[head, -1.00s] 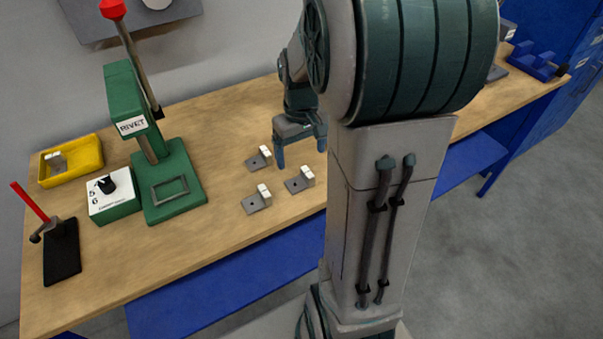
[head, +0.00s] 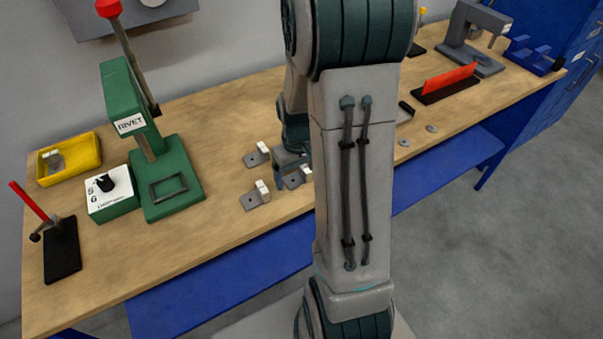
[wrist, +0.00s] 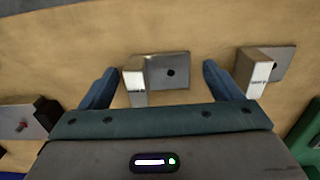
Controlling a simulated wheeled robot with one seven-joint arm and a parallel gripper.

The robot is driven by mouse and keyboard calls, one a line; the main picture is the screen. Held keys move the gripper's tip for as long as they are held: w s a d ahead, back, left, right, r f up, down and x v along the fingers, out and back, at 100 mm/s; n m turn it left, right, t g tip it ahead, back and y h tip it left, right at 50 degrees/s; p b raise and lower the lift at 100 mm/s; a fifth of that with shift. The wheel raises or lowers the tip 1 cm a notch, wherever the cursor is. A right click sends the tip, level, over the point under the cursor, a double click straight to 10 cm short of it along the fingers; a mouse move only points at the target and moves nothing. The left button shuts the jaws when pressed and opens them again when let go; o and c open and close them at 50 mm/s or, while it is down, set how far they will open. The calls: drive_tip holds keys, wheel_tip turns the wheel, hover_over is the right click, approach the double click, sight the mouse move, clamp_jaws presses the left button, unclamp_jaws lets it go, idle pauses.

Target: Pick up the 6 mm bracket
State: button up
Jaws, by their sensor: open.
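Three grey L-shaped brackets with white upright ends lie on the bench: one at the back (head: 257,157), one in front (head: 255,198) and one to the right (head: 296,180), partly hidden by my arm. My gripper (head: 291,172) is open over the right one. In the wrist view my blue fingers (wrist: 159,72) stand apart on either side of a bracket (wrist: 168,70); I cannot tell their height over it. Another bracket (wrist: 268,66) lies outside the right finger. The labels are too small to read, so I cannot tell which is 6 mm.
A green rivet press (head: 173,180) and a selector box (head: 112,197) stand to the left. A yellow tray (head: 84,155) holds a small grey part. A red-handled tool on a black base (head: 62,250) is front left. A red-and-black fixture (head: 447,84) is at the right.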

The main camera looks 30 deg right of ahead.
drive_tip(key=shift+c, duration=0.3)
drive_tip(key=c, duration=1)
drive_tip(key=shift+r, duration=0.1)
